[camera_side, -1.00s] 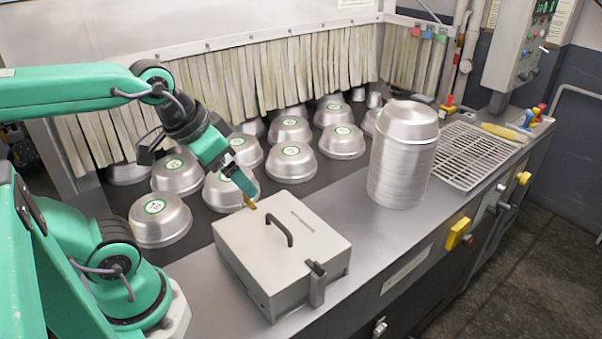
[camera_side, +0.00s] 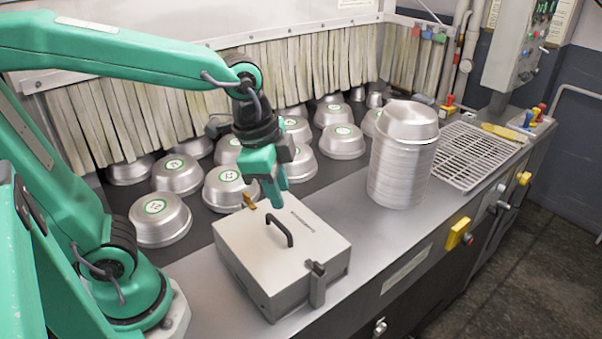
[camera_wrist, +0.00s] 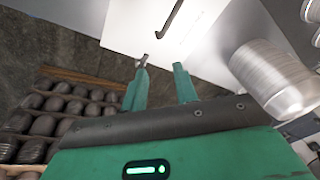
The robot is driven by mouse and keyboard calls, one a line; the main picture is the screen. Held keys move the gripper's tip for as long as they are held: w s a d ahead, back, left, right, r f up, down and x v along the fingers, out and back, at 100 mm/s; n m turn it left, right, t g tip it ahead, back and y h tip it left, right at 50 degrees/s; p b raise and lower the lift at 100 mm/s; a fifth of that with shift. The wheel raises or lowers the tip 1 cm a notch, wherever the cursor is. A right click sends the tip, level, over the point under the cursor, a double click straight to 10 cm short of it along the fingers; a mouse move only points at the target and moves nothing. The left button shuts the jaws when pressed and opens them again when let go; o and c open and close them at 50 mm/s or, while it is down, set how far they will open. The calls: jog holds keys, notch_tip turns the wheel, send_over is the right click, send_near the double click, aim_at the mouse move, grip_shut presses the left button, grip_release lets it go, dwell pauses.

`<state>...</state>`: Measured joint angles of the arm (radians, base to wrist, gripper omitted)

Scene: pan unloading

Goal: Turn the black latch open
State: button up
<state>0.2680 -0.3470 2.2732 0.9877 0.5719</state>
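A grey metal box (camera_side: 250,257) stands on the steel counter with a black handle (camera_side: 278,230) on its lid. The black latch (camera_side: 317,283) hangs at the box's front right side in the side view. My gripper (camera_side: 276,197) is above the far edge of the lid, apart from the latch and beyond the handle. In the wrist view my gripper (camera_wrist: 165,78) is open and its fingers are empty. The box (camera_wrist: 140,27) and handle (camera_wrist: 171,18) show past the fingertips. A small dark piece at the left fingertip may be the latch; I cannot tell.
A tall stack of metal pans (camera_side: 402,165) stands right of the box, with a wire rack (camera_side: 470,155) beyond. Several upturned pans (camera_side: 160,218) sit on the dark belt behind. A small brass-coloured piece (camera_side: 249,201) stands at the box's back edge.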

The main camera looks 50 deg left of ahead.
aim_at(319, 264)
jog(key=d+f+m+g, duration=0.1)
jog(key=d+m, duration=0.1)
jog(key=d, duration=0.1)
jog(key=w+d+f+m, duration=0.1)
jog(key=d+f+m, duration=0.1)
jog(key=d+m, duration=0.1)
jog(key=w+d+f+m+g, duration=0.1)
jog(key=d+m, duration=0.1)
jog(key=m, duration=0.1)
jog(key=shift+w+d+f+g+y, duration=0.2)
jog(key=shift+d+g+y, duration=0.1)
jog(key=shift+d, duration=0.1)
jog(key=shift+f, duration=0.1)
jog(key=shift+f, duration=3.8)
grip_shut()
